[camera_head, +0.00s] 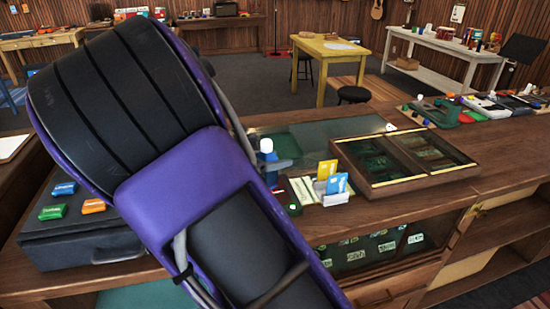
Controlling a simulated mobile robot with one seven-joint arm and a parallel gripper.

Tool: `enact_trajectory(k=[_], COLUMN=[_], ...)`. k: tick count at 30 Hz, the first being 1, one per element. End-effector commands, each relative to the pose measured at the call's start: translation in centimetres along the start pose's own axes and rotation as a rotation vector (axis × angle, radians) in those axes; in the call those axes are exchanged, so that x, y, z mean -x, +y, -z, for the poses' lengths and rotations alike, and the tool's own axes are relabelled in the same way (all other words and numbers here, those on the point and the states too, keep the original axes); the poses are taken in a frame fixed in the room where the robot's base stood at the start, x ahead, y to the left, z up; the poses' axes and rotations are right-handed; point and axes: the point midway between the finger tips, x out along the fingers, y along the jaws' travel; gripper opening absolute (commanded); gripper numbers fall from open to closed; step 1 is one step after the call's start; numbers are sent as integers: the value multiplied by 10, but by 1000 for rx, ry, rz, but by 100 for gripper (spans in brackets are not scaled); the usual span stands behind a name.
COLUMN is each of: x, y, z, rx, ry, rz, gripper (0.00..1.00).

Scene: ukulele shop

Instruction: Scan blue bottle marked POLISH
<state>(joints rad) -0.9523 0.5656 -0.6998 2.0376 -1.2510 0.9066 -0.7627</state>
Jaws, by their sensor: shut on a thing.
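A blue bottle (268,157) with a white cap stands upright in the middle of the view, just right of my purple and black arm. My gripper (279,165) shows only as a small grey part at the bottle's side, shut on it. My arm hides most of the gripper and the bottle's lower part. No POLISH marking can be read on the bottle. I cannot tell whether its base touches the counter. A small dark device with a red edge (291,206) lies just below it on the counter; I cannot tell if it is a scanner.
A holder with yellow and blue cards (336,199) stands on the wooden counter (400,205). A glass-topped display case (437,177) lies right of it. A black case (75,245) with coloured blocks is at left. Small items crowd the counter's far right.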

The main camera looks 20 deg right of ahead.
Motion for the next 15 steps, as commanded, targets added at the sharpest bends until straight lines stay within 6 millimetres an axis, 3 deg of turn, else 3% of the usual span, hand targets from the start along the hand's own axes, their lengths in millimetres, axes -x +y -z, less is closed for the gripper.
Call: enact_trajectory(k=[15], x=[19], y=[0], z=[-54], rx=[-5], ry=[1], rz=[-1], gripper=[0])
